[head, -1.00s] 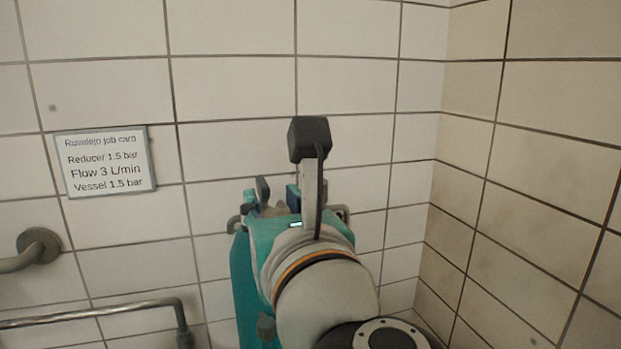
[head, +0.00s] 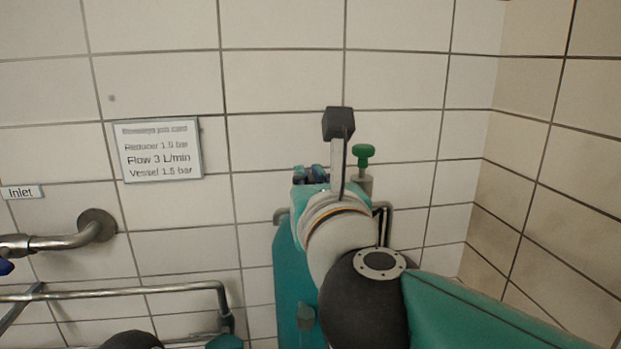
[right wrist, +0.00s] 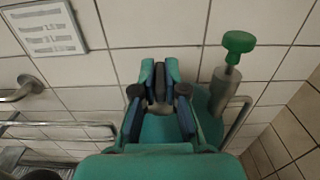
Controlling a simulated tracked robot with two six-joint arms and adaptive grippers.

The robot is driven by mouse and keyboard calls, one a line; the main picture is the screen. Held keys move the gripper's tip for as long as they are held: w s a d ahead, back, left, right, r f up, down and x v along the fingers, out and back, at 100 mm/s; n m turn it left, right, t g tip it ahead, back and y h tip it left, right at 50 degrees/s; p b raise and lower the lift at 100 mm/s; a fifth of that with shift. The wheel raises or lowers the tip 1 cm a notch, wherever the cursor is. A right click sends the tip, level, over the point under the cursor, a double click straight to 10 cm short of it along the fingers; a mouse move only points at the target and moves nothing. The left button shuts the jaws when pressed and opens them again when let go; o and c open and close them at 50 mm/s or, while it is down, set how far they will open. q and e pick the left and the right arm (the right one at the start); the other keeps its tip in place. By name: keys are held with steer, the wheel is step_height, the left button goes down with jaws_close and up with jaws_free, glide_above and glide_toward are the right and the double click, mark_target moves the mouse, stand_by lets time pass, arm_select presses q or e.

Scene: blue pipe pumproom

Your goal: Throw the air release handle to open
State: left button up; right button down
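A green knob (head: 363,155) on a grey metal stem stands just right of my right wrist in the head view. It shows larger in the right wrist view (right wrist: 238,46), apart from my fingers and to their right. I cannot tell whether it is the air release handle. My right gripper (right wrist: 160,82) points toward the wall, its teal, blue-padded fingers leaning together. A dark grey piece fills the narrow gap at the tips; I cannot tell whether it is a handle or part of the gripper. My wrist hides most of the gripper in the head view.
A teal body (head: 288,285) stands behind my right arm, with a bent grey pipe (right wrist: 238,122) beside it. A job card (head: 157,150), an inlet label (head: 22,192), a pipe elbow (head: 95,226) and a grey rail (head: 120,291) lie left. Tiled walls meet at right.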

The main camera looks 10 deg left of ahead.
steer(key=shift+d+n+y, duration=0.1)
steer(key=shift+n+y, duration=0.2)
steer(key=shift+y, duration=0.1)
steer(key=shift+w+d+n+g+y, duration=0.1)
steer(key=shift+n+g+y, duration=0.3)
steer(key=shift+g+y, duration=0.15)
steer(key=shift+w+d+n+g+y, duration=0.1)
steer(key=shift+n+g+y, duration=0.65)
steer(key=shift+y, duration=0.3)
steer(key=n+g+y+p, duration=0.1)
steer(key=n+g+y, duration=0.1)
steer(key=n+g+y+p, duration=0.1)
steer(key=n+g+y, duration=0.1)
steer(key=g, duration=0.1)
steer(key=shift+w+d+r+n+y, duration=0.15)
steer(key=shift+w+n+y, duration=0.05)
steer(key=shift+n+y, duration=0.1)
steer(key=n+g+y, duration=0.1)
steer(key=g, duration=0.1)
steer(key=n+g+y, duration=0.1)
steer(key=n+g, duration=0.1)
steer(key=g, duration=0.1)
steer(key=shift+w, duration=0.15)
steer(key=shift+n+g, duration=1.45)
steer(key=shift+g, duration=0.85)
steer(key=c, duration=1.2)
jaws_free()
